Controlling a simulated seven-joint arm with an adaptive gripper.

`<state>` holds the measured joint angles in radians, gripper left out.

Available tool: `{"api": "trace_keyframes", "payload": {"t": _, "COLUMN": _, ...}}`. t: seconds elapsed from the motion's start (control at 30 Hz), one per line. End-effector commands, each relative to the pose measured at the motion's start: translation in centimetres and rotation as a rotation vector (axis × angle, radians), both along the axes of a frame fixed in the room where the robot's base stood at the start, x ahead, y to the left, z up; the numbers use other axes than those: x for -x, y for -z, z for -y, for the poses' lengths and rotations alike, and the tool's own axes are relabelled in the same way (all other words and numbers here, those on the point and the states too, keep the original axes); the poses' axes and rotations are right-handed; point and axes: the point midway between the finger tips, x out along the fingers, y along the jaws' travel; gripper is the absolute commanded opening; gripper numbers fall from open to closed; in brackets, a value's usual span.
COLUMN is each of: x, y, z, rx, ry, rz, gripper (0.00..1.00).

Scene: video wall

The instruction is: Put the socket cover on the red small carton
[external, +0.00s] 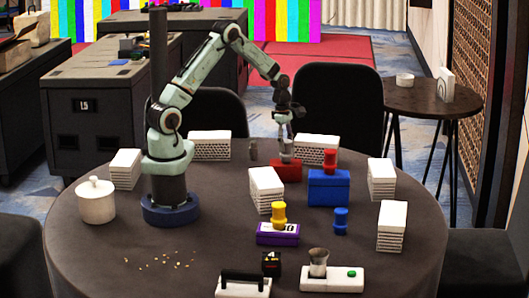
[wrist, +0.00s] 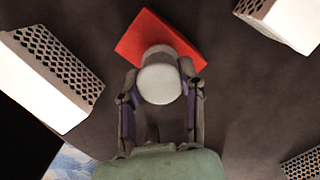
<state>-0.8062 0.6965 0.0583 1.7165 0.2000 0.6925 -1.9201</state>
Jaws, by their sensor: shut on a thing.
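My gripper (external: 286,147) is shut on a pale grey, round-topped piece, which appears to be the socket cover (wrist: 160,80). In the wrist view one finger lies on each side of it. The red small carton (external: 287,172) lies on the round table below my gripper. In the wrist view the red carton (wrist: 150,32) shows behind the cover, which hides part of its edge. The cover is over or at the carton; I cannot tell if they touch. In the external view the cover is small and partly hidden by the fingers.
White perforated blocks (external: 211,145) stand around, one close behind the red carton (external: 316,149). A blue box with a red knob (external: 328,187) stands right of it. A purple box (external: 278,234) is nearer. The front left table is mostly clear.

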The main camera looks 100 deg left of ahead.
Motion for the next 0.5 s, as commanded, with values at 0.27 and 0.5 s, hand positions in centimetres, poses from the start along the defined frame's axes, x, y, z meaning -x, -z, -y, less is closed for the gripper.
{"api": "trace_keyframes", "payload": {"t": 0.27, "x": -0.01, "y": 0.12, "z": -0.01, "rx": -0.001, "ry": 0.000, "rz": 0.000, "gripper": 0.19}}
{"api": "trace_keyframes", "payload": {"t": 0.5, "x": -0.02, "y": 0.21, "z": 0.00, "rx": -0.001, "ry": 0.000, "rz": 0.000, "gripper": 0.64}}
